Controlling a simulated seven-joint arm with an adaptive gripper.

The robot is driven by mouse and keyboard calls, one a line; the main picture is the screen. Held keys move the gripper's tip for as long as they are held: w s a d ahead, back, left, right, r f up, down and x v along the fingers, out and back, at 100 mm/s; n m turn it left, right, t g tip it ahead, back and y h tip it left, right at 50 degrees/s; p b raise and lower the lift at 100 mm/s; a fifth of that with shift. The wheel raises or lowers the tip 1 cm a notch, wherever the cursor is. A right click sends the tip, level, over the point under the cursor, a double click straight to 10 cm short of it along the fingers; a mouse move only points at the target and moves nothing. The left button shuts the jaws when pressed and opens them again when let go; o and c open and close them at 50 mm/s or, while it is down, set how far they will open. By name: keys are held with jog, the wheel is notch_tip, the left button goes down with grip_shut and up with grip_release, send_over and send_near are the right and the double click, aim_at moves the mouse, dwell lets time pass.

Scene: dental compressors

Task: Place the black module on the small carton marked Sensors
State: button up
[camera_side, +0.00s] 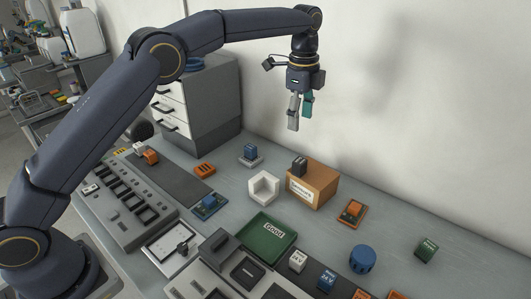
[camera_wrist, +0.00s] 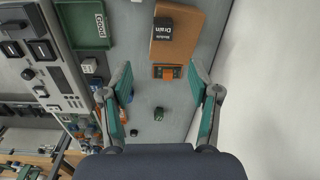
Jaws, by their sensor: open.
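A black module (camera_side: 300,166), printed "Module Drain" in the wrist view (camera_wrist: 161,30), sits on top of a small brown carton (camera_side: 322,180). The carton has a white label on its front, too small to read surely. In the wrist view the module is near the left edge of the carton's top (camera_wrist: 190,25). My gripper (camera_side: 300,114) is open and empty, high above the carton and apart from the module. Its two green-padded fingers (camera_wrist: 160,82) show spread apart in the wrist view.
A white corner block (camera_side: 263,187) stands left of the carton. An orange part (camera_side: 352,212) on a small base lies to its right. A green "Good" tray (camera_side: 265,238) is in front.

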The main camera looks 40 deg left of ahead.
jog(key=s+a+r+n+t, duration=0.1)
jog(key=s+a+r+n, duration=0.4)
jog(key=s, duration=0.4)
jog(key=s+a+r+n+t, duration=0.2)
jog(key=s+a+r+n, duration=0.2)
jog(key=s+r, duration=0.35)
jog(key=s+a+f+n+t, duration=0.1)
jog(key=s+f+n, duration=0.2)
jog(key=s, duration=0.6)
jog(key=s+a+f+n+t, duration=0.1)
jog(key=s+f+n, duration=0.3)
jog(key=s, duration=0.6)
jog(key=shift+a+f+n, duration=0.25)
jog(key=shift+a+n, duration=0.25)
jog(key=shift+a, duration=0.2)
jog(key=shift+o, duration=0.2)
jog(key=shift+w, duration=0.1)
